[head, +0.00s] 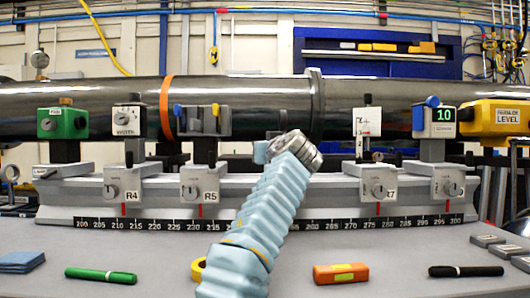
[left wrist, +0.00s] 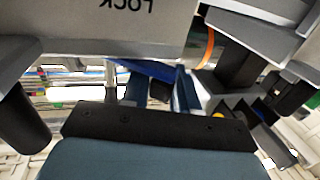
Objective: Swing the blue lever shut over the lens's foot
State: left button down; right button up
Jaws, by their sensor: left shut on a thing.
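My left arm, in a pale blue sleeve, reaches up to the rail in the head view; its wrist hides the gripper's fingertips there. In the left wrist view my left gripper (left wrist: 160,82) has two dark blue-grey fingers. A bright blue strip (left wrist: 150,70), which I take for the blue lever, shows between them, with a small dark piece below it. The gripper is shut on it, but the grip itself is mostly hidden. A grey block marked LOCK (left wrist: 140,20), upside down, is close above. I cannot make out the lens or its foot. My right gripper is out of view.
Carriages R4 (head: 124,187), R5 (head: 200,186) and R7 (head: 378,186) stand on the scaled rail (head: 120,222). A dark beam pipe (head: 420,95) runs behind. A green marker (head: 100,275), an orange box (head: 341,274) and a black pen (head: 466,271) lie in front.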

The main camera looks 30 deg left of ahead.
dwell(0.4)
pick_arm(q)
jog(key=c, duration=1)
grip_release()
jog(key=shift+s+d, duration=0.1)
jog(key=shift+b+v, duration=3)
jog(key=shift+v, duration=3.8)
jog(key=shift+r, duration=0.1)
